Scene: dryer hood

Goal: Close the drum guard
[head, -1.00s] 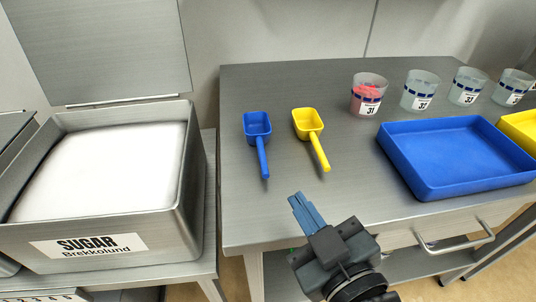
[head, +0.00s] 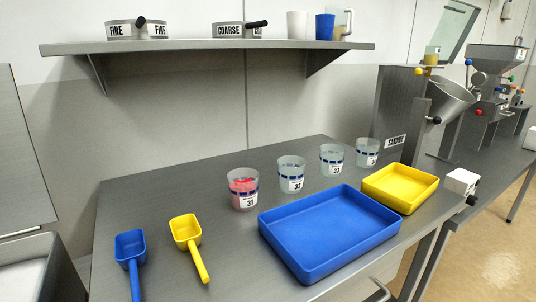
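A metal drum (head: 450,98) with a wide open mouth sits tilted on a machine at the right back in the head view. A clear, framed panel that looks like the drum guard (head: 456,32) stands raised and tilted above the drum, apart from its mouth. The machine's grey housing (head: 398,102) carries a "SANDING" label. My gripper is out of the frame.
The steel table holds a blue tray (head: 325,235), a yellow tray (head: 400,188), a blue scoop (head: 130,248), a yellow scoop (head: 187,236) and several numbered cups, one with red contents (head: 243,190). A white box (head: 461,182) is at the table's right end. A shelf (head: 210,46) hangs above.

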